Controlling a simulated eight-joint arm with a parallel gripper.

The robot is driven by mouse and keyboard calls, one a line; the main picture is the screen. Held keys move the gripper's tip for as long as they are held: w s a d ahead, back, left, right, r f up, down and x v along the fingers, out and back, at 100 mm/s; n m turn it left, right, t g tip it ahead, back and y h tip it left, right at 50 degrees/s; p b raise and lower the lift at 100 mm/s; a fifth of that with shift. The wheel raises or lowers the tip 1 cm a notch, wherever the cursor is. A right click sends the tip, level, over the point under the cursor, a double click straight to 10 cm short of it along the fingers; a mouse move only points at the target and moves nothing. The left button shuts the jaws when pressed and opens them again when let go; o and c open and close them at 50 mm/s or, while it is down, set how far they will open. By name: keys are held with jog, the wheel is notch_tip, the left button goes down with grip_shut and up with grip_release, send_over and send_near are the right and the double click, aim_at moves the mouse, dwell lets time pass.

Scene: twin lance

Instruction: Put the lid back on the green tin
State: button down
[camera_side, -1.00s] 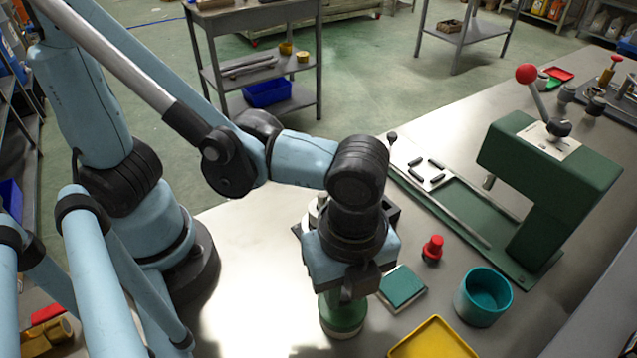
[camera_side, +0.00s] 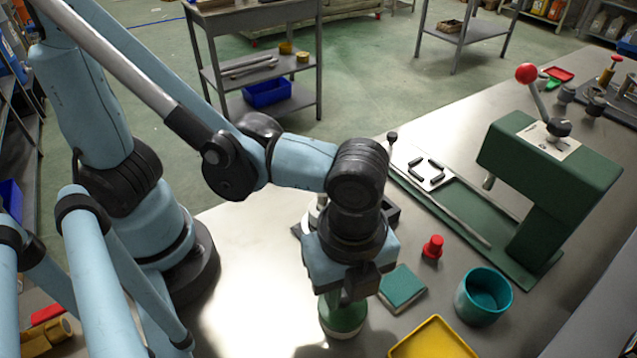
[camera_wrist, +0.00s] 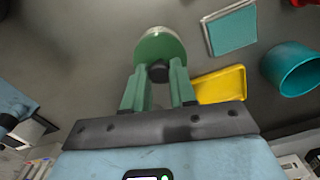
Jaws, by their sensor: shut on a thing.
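The green tin (camera_side: 342,318) stands upright on the metal bench, below my gripper in the side view. In the wrist view, my gripper (camera_wrist: 158,78) has its two green fingers on either side of a black knob and is shut on it. The knob (camera_wrist: 158,72) belongs to the lid, a round green top (camera_wrist: 160,46) just beyond the fingertips. A pale rim shows at its far edge. My wrist hides most of the lid in the side view, so I cannot tell whether it is seated on the tin or held just above.
A teal block (camera_side: 402,288), a red knobbed piece (camera_side: 433,247), a teal cup (camera_side: 483,296) and a yellow tray (camera_side: 432,340) stand to the right. A green lever press (camera_side: 548,175) stands behind them. The bench front-left of the tin is clear.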

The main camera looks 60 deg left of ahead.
jog(key=shift+c, duration=1.8)
grip_release()
jog(key=shift+r, duration=3.5)
jog(key=shift+c, duration=0.4)
grip_shut()
